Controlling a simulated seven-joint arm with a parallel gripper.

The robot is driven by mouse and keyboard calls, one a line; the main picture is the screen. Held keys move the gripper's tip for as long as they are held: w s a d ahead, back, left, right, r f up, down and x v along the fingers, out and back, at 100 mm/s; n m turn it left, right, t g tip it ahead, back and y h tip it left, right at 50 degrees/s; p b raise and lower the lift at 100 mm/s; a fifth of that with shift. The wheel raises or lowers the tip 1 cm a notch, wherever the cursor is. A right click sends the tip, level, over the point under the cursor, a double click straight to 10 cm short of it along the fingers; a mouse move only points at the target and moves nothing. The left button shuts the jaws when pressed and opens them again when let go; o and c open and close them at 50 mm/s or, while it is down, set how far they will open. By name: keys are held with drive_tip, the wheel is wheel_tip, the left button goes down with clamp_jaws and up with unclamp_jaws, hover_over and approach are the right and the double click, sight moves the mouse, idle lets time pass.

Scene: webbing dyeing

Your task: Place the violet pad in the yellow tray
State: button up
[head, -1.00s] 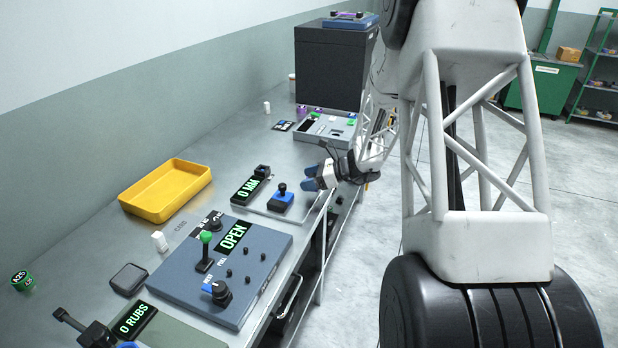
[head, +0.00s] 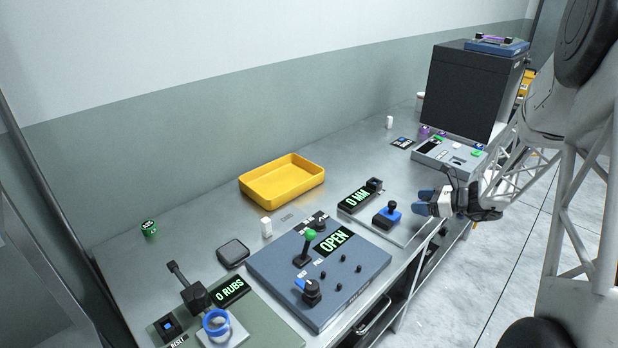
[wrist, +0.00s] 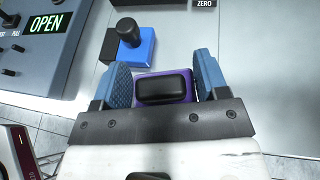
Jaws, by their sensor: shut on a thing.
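The violet pad (wrist: 140,75) has a black rounded block on top and sits between the two blue fingers of my gripper (wrist: 163,82) in the wrist view. The fingers are shut on it from both sides. In the head view my gripper (head: 424,203) is at the front edge of the bench, just right of a blue joystick block; I cannot make out the pad there. The yellow tray (head: 290,199) stands on the bench toward the wall, to the left of my gripper, and looks empty.
Between gripper and tray are the blue joystick block (head: 387,216) and the 0 MM display (head: 360,197). A blue-grey panel (head: 335,290) reading OPEN lies in front of the tray. A dark box (head: 470,90) stands at the back right.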

wheel_tip(320, 180, up, 11)
drive_tip(key=w+a, duration=1)
drive_tip(key=a, duration=0.2)
drive_tip(key=n+g+y, duration=0.1)
drive_tip(key=n+g, duration=0.1)
hover_over(266, 184)
wheel_tip(266, 184, down, 5)
drive_tip(key=shift+s+f, duration=0.15)
drive_tip(key=shift+f, duration=0.05)
drive_tip(key=shift+f, duration=0.1)
drive_tip(key=shift+f, duration=3.05)
